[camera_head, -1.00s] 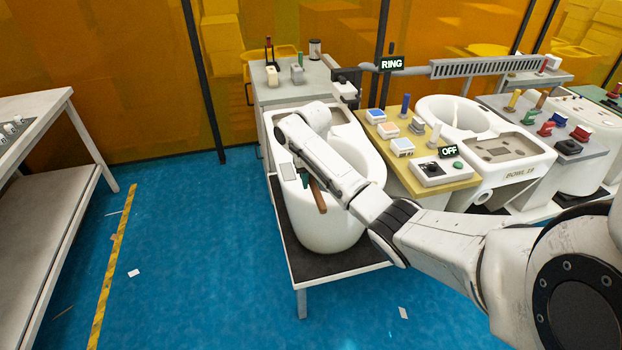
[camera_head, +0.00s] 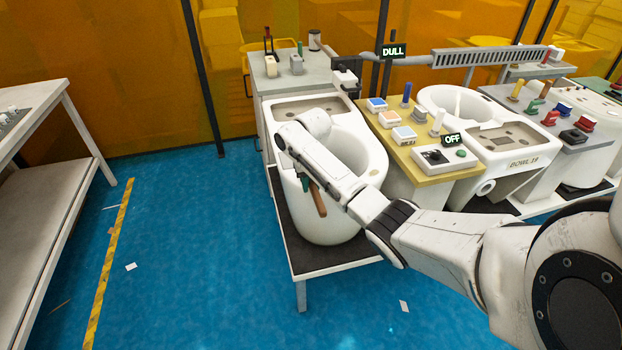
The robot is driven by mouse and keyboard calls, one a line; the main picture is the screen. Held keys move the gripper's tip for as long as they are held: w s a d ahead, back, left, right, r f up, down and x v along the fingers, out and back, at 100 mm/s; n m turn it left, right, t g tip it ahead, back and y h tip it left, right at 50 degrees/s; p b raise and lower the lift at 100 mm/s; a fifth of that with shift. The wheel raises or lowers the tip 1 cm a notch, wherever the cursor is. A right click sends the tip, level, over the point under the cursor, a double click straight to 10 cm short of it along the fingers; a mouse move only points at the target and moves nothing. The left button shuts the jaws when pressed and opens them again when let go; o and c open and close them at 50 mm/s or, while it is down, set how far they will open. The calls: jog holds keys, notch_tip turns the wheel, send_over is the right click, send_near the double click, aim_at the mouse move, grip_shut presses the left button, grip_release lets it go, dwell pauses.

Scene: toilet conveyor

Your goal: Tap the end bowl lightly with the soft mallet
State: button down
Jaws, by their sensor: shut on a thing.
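The end bowl (camera_head: 330,228) is a white toilet bowl, upright on a low stand with a dark top, in the middle of the view. My arm reaches across it from the right. My gripper (camera_head: 305,180) is low at the bowl's front left side, mostly hidden under my arm. It is shut on the mallet, whose brown handle (camera_head: 319,202) slants down in front of the bowl's wall. A green part shows beside the handle. The mallet's head is not clearly visible, and I cannot tell whether it touches the bowl. A hanging sign (camera_head: 393,51) behind reads DULL.
A yellow-topped bench (camera_head: 440,175) with switches, coloured pads and an OFF sign (camera_head: 453,139) stands right of the bowl. A second white bowl (camera_head: 520,158) is beyond it. A grey cabinet (camera_head: 275,88) is behind.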

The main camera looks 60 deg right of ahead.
notch_tip(320, 180, up, 8)
jog(key=p, duration=0.8)
jog(key=shift+r, duration=0.25)
jog(key=shift+f, duration=0.1)
dwell(0.6)
